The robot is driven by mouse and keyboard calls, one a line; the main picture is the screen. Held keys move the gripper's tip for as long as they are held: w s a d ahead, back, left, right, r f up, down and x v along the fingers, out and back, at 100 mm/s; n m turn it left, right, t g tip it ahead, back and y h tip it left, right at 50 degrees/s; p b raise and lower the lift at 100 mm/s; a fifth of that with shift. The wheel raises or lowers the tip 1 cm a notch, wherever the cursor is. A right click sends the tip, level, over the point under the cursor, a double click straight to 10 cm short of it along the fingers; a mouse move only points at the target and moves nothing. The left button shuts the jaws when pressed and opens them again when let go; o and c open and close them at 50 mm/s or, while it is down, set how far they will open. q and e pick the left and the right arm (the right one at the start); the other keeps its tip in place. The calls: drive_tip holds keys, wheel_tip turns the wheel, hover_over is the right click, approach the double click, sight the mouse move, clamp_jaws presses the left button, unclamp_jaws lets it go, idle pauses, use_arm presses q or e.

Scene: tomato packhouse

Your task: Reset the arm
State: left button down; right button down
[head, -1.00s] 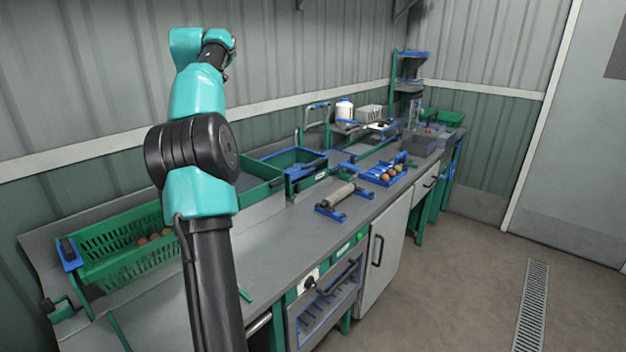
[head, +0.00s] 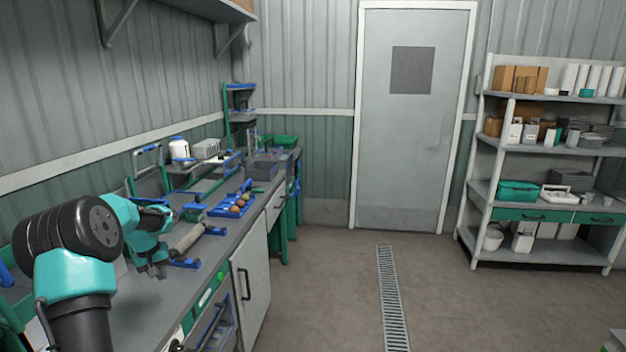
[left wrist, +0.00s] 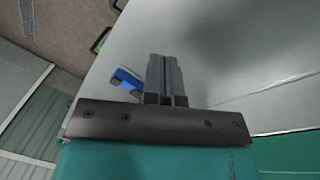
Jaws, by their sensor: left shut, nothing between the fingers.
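My left arm shows at the lower left of the head view, bent over the workbench (head: 143,318). Its left gripper (head: 158,271) points down above the bench top, close to a grey roller on blue feet (head: 187,239). In the left wrist view the two grey fingers of the left gripper (left wrist: 165,72) lie together, shut with nothing between them. A blue part (left wrist: 127,80) shows beside the fingers there, over the pale bench surface. My right arm and gripper are not in view.
A white jug (head: 179,150) is behind. A floor drain (head: 391,290), a closed door (head: 405,130) and a loaded shelf rack (head: 535,214) stand right. The floor is clear.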

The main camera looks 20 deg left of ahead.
use_arm(q)
drive_tip(key=w+d+f+m+h, duration=0.1)
drive_tip(key=d+f+m, duration=0.1)
drive_tip(key=d+f, duration=1.05)
drive_tip(key=w+d+f+m+h, duration=0.1)
drive_tip(key=w+d+f+m, duration=0.1)
drive_tip(key=d+f, duration=1.05)
drive_tip(key=s+d+f+m, duration=0.1)
drive_tip(key=s+d+f, duration=0.1)
drive_tip(key=s+d, duration=0.6)
drive_tip(key=s+d+f+m+g+h, duration=0.1)
drive_tip(key=s+d+f+m, duration=0.1)
drive_tip(key=s+d, duration=0.7)
drive_tip(key=d, duration=0.7)
drive_tip(key=shift+d, duration=0.35)
